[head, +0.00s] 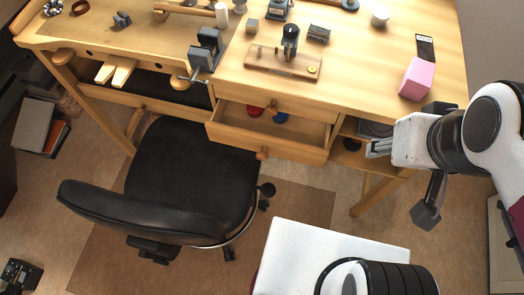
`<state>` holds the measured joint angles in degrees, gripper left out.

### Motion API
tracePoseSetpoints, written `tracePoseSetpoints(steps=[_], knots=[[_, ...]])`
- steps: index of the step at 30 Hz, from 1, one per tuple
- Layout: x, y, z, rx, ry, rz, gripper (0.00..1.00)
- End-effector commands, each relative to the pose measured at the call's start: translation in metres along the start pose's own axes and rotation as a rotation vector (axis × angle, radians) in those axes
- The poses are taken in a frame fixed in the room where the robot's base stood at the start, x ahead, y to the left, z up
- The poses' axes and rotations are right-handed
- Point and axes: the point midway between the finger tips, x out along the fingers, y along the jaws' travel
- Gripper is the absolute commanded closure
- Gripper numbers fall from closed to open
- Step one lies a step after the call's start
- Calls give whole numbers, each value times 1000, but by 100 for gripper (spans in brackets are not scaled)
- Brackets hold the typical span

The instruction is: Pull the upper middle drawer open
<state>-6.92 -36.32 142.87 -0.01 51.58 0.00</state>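The wooden workbench (420,75) has a column of drawers in its middle. My gripper (369,148) is right of the drawers, pointing left, apart from both knobs. It holds nothing that I can see. Its fingers are too small to tell whether they are open or shut.
A black chair (185,165) stands close in front of the drawers at the left. A vise (205,52), a wooden board with a tool (284,63) and a pink block (417,79) are on the bench. An open shelf (352,160) lies right of the drawers.

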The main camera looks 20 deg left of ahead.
Motion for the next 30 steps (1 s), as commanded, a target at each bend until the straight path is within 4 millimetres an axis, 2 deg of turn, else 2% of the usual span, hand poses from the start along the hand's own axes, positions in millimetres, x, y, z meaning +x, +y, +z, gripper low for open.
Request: tracePoseSetpoints(steps=[15,30], knots=[[49,-50,-6,-169,-198,-53,61],[104,-108,-8,-247,-343,-58,61]])
